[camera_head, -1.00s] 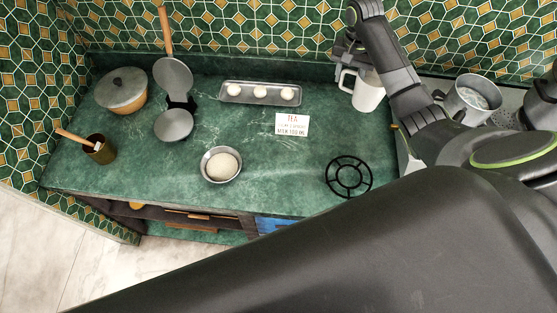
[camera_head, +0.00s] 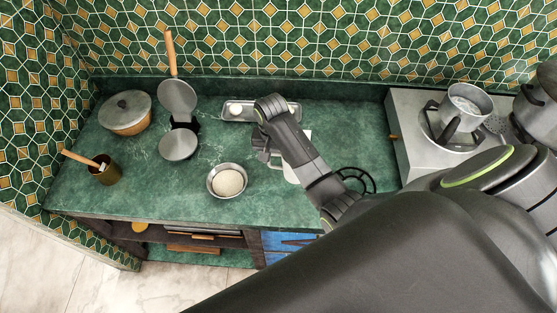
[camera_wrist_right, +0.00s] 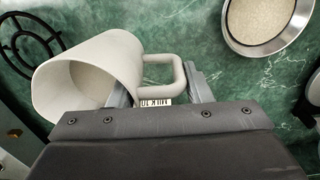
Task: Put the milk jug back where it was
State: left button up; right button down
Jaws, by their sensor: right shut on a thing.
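The white milk jug (camera_wrist_right: 90,72) fills the left of the right wrist view, its open mouth facing lower left. My right gripper (camera_wrist_right: 160,90) is shut on its handle (camera_wrist_right: 178,75). In the head view my right gripper (camera_head: 266,150) is over the middle of the counter, and my arm hides most of the jug (camera_head: 291,174). I cannot tell whether the jug touches the counter. The printed card (camera_wrist_right: 155,102) shows partly under the handle in the wrist view. My left gripper is not in view.
A bowl of pale grains (camera_head: 227,181) stands left of the gripper. A tray (camera_head: 230,117) with white pieces lies behind it. A black round trivet (camera_head: 368,177) lies to the right. A hotplate (camera_head: 403,130) carries a metal pot (camera_head: 463,104). The counter's back right is clear.

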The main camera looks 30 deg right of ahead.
aim_at(275, 167)
jog(key=shift+f+p, duration=0.4)
jog(key=shift+f, duration=2.05)
jog(key=shift+a+f, duration=0.1)
jog(key=c, duration=0.7)
grip_release()
